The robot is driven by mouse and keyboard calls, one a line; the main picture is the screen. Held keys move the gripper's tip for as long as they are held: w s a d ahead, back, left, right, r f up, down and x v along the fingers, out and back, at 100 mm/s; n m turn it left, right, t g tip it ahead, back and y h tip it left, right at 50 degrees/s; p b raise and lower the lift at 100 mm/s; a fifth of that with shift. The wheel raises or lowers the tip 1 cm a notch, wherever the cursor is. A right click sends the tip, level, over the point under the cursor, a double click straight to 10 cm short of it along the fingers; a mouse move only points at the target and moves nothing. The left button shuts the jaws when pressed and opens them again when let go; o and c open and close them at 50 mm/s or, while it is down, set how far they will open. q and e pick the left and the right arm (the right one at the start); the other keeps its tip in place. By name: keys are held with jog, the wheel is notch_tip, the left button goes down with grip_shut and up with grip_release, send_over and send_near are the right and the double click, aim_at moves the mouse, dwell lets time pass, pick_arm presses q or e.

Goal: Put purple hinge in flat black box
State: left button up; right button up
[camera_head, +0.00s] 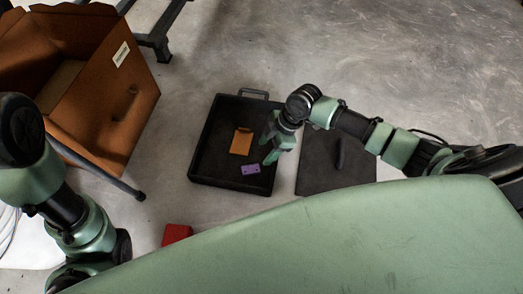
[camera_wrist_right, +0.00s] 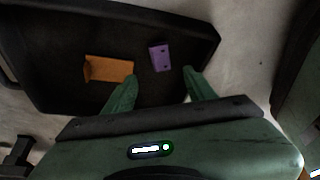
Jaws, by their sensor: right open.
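The purple hinge (camera_head: 251,170) lies inside the flat black box (camera_head: 195,160), near its front right part. The hinge also shows in the right wrist view (camera_wrist_right: 160,57), between and just beyond the fingertips. My right gripper (camera_head: 269,141) is open and empty over the right side of the box. In the right wrist view its two fingers (camera_wrist_right: 162,76) are spread apart, with nothing between them. My left arm shows at the left edge of the head view, but its gripper does not show.
An orange bracket (camera_head: 241,141) lies in the box too. A dark flat lid-like panel (camera_head: 315,172) with a handle lies right of the box. A brown open carton (camera_head: 120,105) stands at the left. A red object (camera_head: 176,233) is at the front. Bare floor lies behind.

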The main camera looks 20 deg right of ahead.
jog(key=shift+d+r, duration=0.15)
jog(key=shift+r, duration=0.25)
